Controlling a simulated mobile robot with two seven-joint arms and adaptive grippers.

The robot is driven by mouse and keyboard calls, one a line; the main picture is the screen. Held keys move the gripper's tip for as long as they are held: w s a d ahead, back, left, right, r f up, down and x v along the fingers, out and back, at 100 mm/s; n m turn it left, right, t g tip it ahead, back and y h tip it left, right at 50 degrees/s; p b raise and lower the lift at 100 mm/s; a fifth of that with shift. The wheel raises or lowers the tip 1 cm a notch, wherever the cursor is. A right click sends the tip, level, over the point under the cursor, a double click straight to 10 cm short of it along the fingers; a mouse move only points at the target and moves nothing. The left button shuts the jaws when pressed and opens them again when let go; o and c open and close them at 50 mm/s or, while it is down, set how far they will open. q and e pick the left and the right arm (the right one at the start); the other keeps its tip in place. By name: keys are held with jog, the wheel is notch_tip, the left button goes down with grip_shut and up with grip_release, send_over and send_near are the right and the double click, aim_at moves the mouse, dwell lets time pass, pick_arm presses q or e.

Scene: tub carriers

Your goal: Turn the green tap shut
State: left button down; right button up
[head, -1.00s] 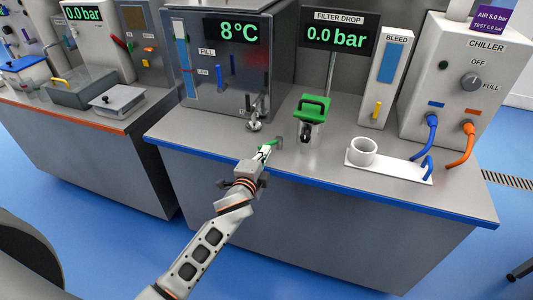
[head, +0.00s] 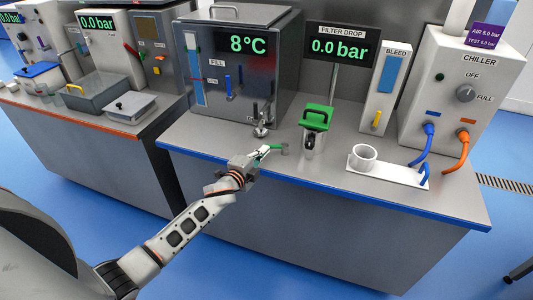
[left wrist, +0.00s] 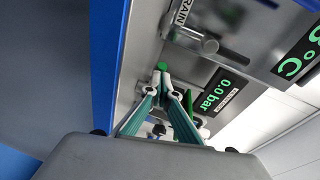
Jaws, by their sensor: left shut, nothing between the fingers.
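The green tap (head: 272,147) is a small green lever beside a grey stub at the front edge of the middle bench, below the tank. My left gripper (head: 261,154) is at the lever's left end, its fingers shut with nothing between them. In the left wrist view the closed fingertips (left wrist: 163,76) meet just below the green lever end (left wrist: 161,66). I cannot tell whether they touch it. The rest of the tap is hidden there behind the fingers. My right gripper is not in view.
A metal vessel with a green lid (head: 317,118) stands right of the tap. A silver drain tap (head: 261,122) is on the tank (head: 240,70) behind. A white cup (head: 363,157) on a plate is farther right. The bench's blue front edge (head: 330,202) lies below.

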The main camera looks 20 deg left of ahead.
pick_arm(q)
jog(key=shift+w+a, duration=0.85)
jog(key=shift+w, duration=0.35)
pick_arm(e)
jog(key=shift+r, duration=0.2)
pick_arm(q)
jog(key=shift+a, duration=0.1)
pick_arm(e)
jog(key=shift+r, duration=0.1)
